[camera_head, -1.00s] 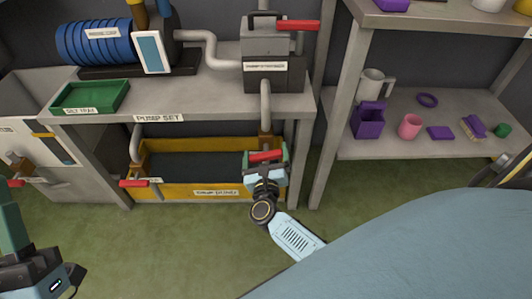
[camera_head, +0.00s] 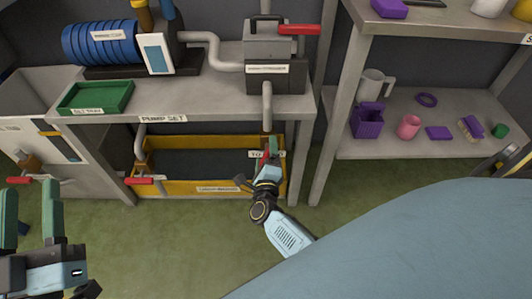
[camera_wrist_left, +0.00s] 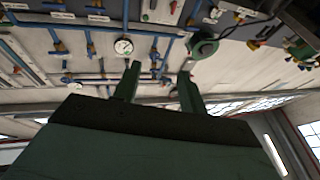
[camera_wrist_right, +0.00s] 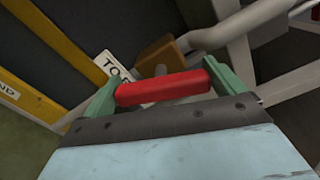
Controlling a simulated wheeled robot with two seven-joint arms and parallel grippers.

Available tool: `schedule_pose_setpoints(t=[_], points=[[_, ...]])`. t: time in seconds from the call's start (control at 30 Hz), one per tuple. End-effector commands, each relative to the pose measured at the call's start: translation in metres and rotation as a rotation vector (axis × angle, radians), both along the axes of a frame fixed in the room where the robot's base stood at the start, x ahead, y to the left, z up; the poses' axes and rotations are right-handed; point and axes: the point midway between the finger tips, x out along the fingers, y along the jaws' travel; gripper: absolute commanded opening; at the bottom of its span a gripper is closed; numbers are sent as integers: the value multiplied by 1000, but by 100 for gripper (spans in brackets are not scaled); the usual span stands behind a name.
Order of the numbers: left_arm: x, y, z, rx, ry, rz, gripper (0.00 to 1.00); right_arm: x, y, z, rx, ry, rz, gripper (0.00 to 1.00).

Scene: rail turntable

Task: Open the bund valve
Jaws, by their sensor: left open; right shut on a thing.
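The red valve lever (camera_head: 273,147) is at the right end of the yellow bund tray, below the grey pipe coming down from the bench. In the head view it points away from me, partly hidden by my gripper. My right gripper (camera_head: 270,160) is shut on this lever. In the right wrist view the red lever (camera_wrist_right: 165,88) lies across between the green fingers, beside a white label starting "TO" (camera_wrist_right: 113,66). My left gripper (camera_head: 31,205) is open and empty at the lower left, away from the bench.
The yellow bund tray (camera_head: 190,187) stands under the bench (camera_head: 215,101). Other red levers show at the tray's left (camera_head: 140,181), at the far left (camera_head: 20,180) and on the grey strainer box (camera_head: 299,29). A shelf (camera_head: 400,148) with small items stands right. Green floor is clear in front.

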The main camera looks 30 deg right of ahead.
Motion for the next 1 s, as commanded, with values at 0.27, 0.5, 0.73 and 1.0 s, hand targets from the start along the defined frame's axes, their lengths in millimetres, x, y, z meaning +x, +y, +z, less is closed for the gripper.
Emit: schedule_pose_setpoints(t=[0.27, 0.5, 0.73, 1.0], points=[[5, 2, -16, 34, 102, 7, 42, -1, 0, -2, -116, 76, 0, 72], [6, 2, -22, 44, 136, 10, 42, -2, 0, -3, -158, 101, -1, 72], [6, 2, -24, 46, 142, 10, 42, -2, 0, -3, -163, 104, -1, 72], [7, 3, -24, 46, 142, 11, 42, -2, 0, -3, -161, 103, -1, 100]])
